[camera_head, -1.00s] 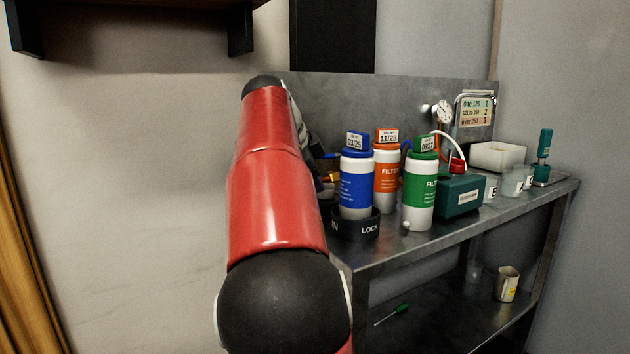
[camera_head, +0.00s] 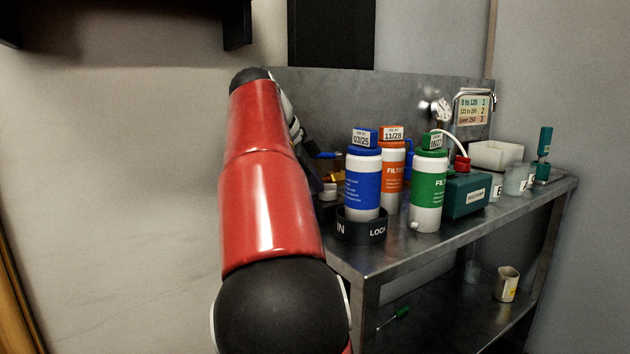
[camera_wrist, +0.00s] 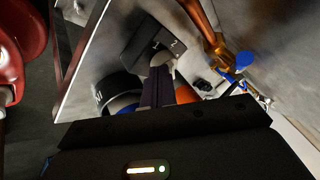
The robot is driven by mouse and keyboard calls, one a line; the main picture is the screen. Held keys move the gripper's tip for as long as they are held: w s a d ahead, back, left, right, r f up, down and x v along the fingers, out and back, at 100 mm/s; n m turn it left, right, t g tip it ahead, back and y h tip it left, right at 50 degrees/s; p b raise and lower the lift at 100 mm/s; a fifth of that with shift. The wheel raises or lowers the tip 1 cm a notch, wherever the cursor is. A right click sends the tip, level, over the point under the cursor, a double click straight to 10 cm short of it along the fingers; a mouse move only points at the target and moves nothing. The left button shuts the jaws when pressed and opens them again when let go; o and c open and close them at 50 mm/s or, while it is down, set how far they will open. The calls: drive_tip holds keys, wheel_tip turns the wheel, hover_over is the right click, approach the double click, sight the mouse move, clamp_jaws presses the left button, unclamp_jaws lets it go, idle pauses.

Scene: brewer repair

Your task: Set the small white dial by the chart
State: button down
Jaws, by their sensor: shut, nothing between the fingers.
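The chart (camera_head: 474,108) hangs on the back panel at the right, with three coloured rows reading 0 to 120, a middle range and over 250, paired with 1, 2 and 3. In the wrist view a small whitish dial (camera_wrist: 163,60) sits against a dark block (camera_wrist: 146,40) with white marks. My gripper (camera_wrist: 160,74) is shut and empty, its fingertips right at the dial; I cannot tell whether they touch. The fingers partly cover the dial, so its setting is unclear. In the head view my red arm hides most of this area.
Blue (camera_head: 363,183), orange (camera_head: 392,172) and green (camera_head: 428,190) filter bottles crowd the bench beside my arm. The blue one stands in a black LOCK ring (camera_head: 361,231). A round gauge (camera_head: 441,108) is left of the chart. A brass fitting with a blue handle (camera_wrist: 243,60) is close to my fingers.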

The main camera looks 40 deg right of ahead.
drive_tip(key=shift+w, duration=0.3)
drive_tip(key=shift+w+d+p, duration=0.2)
drive_tip(key=shift+w+p, duration=0.35)
drive_tip(key=shift+w, duration=0.1)
drive_tip(key=shift+w+d, duration=0.15)
drive_tip(key=shift+w, duration=0.15)
drive_tip(key=shift+w+d+p, duration=0.2)
drive_tip(key=shift+p, duration=0.2)
